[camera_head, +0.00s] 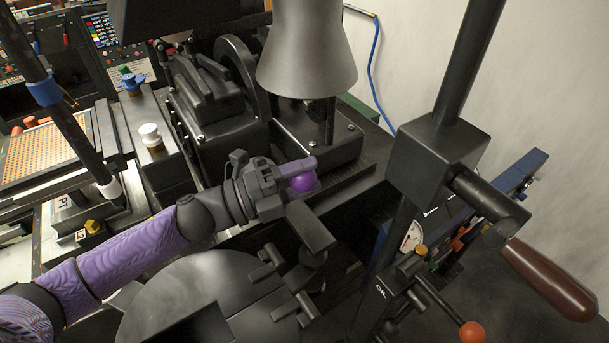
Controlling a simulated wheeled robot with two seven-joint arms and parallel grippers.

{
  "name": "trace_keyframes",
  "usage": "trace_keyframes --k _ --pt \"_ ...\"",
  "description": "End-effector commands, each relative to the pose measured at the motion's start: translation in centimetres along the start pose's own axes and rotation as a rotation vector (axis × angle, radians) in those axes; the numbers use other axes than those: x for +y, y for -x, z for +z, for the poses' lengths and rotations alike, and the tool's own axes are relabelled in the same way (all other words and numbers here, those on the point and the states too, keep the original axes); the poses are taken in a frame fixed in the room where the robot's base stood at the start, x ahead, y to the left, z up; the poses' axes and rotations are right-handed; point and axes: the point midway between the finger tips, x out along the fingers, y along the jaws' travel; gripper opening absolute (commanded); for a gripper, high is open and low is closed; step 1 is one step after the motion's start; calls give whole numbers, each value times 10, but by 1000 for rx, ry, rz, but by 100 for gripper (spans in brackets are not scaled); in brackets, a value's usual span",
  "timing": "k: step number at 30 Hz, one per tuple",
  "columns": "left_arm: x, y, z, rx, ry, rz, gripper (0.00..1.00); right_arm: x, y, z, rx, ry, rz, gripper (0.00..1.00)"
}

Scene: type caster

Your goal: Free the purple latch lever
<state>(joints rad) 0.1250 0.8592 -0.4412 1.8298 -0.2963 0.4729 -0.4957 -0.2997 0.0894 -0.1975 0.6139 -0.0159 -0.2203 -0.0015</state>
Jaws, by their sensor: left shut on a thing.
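The purple latch lever shows as a round purple knob (304,181) near the middle of the head view, on the dark machine. My left gripper (300,174) comes in from the left on a purple-sleeved arm. Its fingers are shut around the knob, one finger passing over its top. The fingers hide part of the knob, and I cannot make out the lever's shaft below it. My right gripper is not in view.
A grey cone (306,50) hangs above the knob. A black post and block (437,155) with a brown handle (548,280) stand at right. A dark round disc (205,300) lies below my left arm. A white knob (150,135) is at left, an orange ball (472,332) at lower right.

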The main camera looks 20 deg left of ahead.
Motion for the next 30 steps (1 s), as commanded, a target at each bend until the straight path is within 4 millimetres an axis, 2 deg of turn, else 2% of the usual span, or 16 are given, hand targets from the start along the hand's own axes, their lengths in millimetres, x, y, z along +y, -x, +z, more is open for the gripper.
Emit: trace_keyframes --k 3,4,9,17,20,30 --pt "-4 -1 2 -4 -5 -9 0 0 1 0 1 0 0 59" --pt "-5 -1 2 -4 -5 -9 63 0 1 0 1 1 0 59" --pt "-4 -1 2 -3 -5 -7 95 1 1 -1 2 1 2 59" --pt "-2 0 1 -2 -4 -4 95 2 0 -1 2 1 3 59" --pt "-1 8 1 -2 -3 -3 95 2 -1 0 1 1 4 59" --pt "-1 77 1 -3 -2 0 95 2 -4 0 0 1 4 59"
